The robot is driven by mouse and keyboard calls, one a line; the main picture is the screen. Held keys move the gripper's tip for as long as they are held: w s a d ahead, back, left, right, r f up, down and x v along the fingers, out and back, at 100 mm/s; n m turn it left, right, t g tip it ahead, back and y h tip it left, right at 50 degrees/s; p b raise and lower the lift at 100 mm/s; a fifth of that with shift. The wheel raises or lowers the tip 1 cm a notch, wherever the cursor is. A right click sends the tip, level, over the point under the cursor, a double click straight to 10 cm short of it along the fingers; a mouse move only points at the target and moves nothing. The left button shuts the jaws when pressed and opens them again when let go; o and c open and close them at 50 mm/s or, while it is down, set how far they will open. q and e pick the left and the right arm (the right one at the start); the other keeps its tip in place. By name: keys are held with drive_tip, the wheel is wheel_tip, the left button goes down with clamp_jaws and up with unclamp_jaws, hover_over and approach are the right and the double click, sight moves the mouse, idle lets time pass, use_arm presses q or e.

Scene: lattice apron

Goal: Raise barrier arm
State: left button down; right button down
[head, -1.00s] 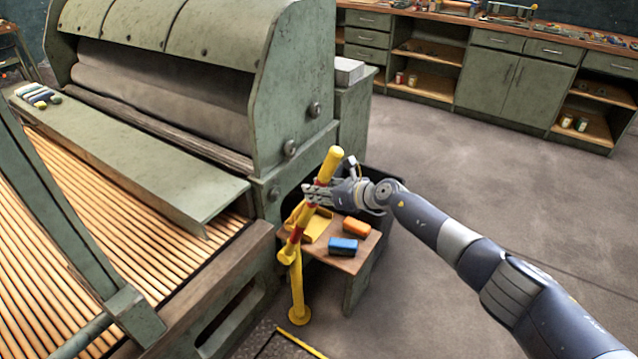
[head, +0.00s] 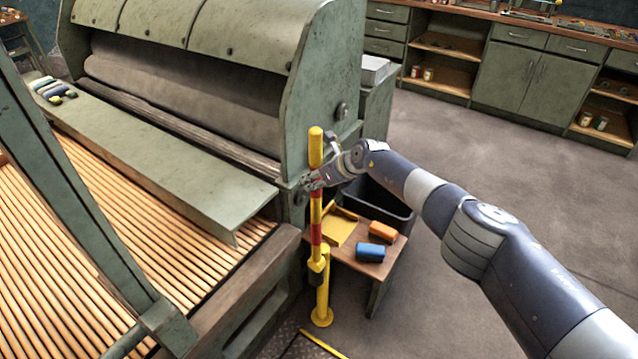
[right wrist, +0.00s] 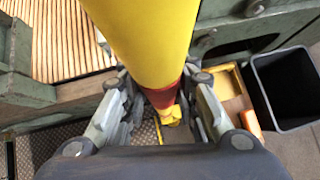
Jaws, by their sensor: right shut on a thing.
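The barrier arm (head: 316,214) is a yellow pole with red bands. In the head view it stands close to upright, joined at its lower end to a yellow post (head: 323,292) with a round foot on the floor. My right gripper (head: 311,182) is shut on the barrier arm at its upper part, below the yellow tip. In the right wrist view, the barrier arm (right wrist: 150,40) runs between the two fingers of my right gripper (right wrist: 158,108), and its red band and lower end show beyond them. My left gripper is not in view.
A small wooden table (head: 386,252) beside the post holds a yellow tray (head: 339,229), a blue block (head: 370,252) and an orange block (head: 383,231). A dark bin (head: 392,215) stands behind it. The large green machine (head: 318,80) is close on the left. Floor at the right is clear.

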drive_tip(key=shift+s+a+f, duration=0.2)
drive_tip(key=shift+a, duration=0.05)
drive_tip(key=c, duration=1.6)
unclamp_jaws()
drive_tip(key=shift+r, duration=0.1)
drive_tip(key=o, duration=0.4)
drive_tip(key=shift+w+a, duration=0.15)
drive_tip(key=shift+c, duration=0.2)
drive_tip(key=v, duration=1.2)
drive_tip(key=shift+w+r, duration=0.15)
drive_tip(key=shift+r, duration=0.05)
drive_tip(key=shift+a, duration=0.1)
